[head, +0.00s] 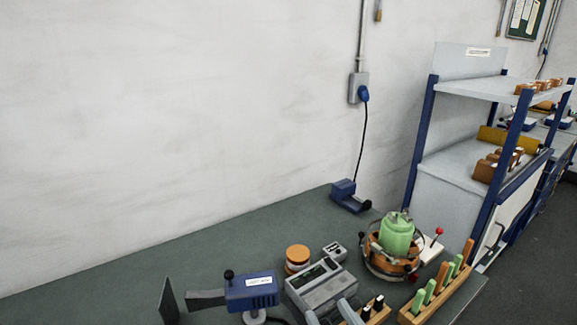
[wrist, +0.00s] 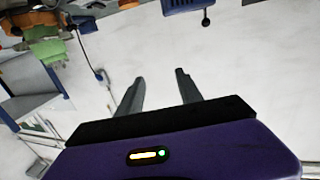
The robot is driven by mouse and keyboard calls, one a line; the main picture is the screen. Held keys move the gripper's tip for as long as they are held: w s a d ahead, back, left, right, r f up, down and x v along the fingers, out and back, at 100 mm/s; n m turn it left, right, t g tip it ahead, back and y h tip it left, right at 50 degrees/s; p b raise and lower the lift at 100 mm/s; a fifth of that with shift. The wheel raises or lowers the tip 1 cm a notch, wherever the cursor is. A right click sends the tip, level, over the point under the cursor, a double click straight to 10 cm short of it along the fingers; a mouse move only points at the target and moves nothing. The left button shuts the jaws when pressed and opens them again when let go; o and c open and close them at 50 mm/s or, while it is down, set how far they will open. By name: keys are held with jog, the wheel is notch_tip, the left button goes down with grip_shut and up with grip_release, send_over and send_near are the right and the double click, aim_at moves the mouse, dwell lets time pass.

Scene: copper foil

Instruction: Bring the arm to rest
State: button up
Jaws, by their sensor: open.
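My gripper (wrist: 157,84) shows in the wrist view with its two dark grey fingers spread apart and nothing between them. The pale wall lies beyond the fingertips. The wrist picture appears upside down, with bench items along its top edge. In the head view, two grey bars at the bottom edge, by a grey instrument box (head: 318,284), could be my fingers, but I cannot tell. The rest of my arm is not clearly seen there.
The dark bench (head: 150,264) holds a blue labelled tool (head: 252,291), an orange jar (head: 297,257), a green container (head: 397,235) in an orange holder, and a wooden rack (head: 445,290). A shelf unit (head: 465,158) stands right. Its back left is clear.

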jog(key=s+d+f+m+h, duration=0.1)
jog(key=s+d+f+h, duration=0.1)
jog(key=s, duration=0.8)
jog(key=s+d+f+m+g+h, duration=0.1)
jog(key=s+d+f, duration=0.3)
jog(key=s, duration=0.6)
jog(key=s+d+f+m+h, duration=0.2)
jog(key=s+d+f+h, duration=0.1)
jog(key=s+d, duration=0.4)
jog(key=s, duration=0.3)
jog(key=shift+s+f+g, duration=0.3)
jog(key=shift+s+g, duration=0.05)
jog(key=shift+g, duration=0.05)
jog(key=shift+o, duration=0.5)
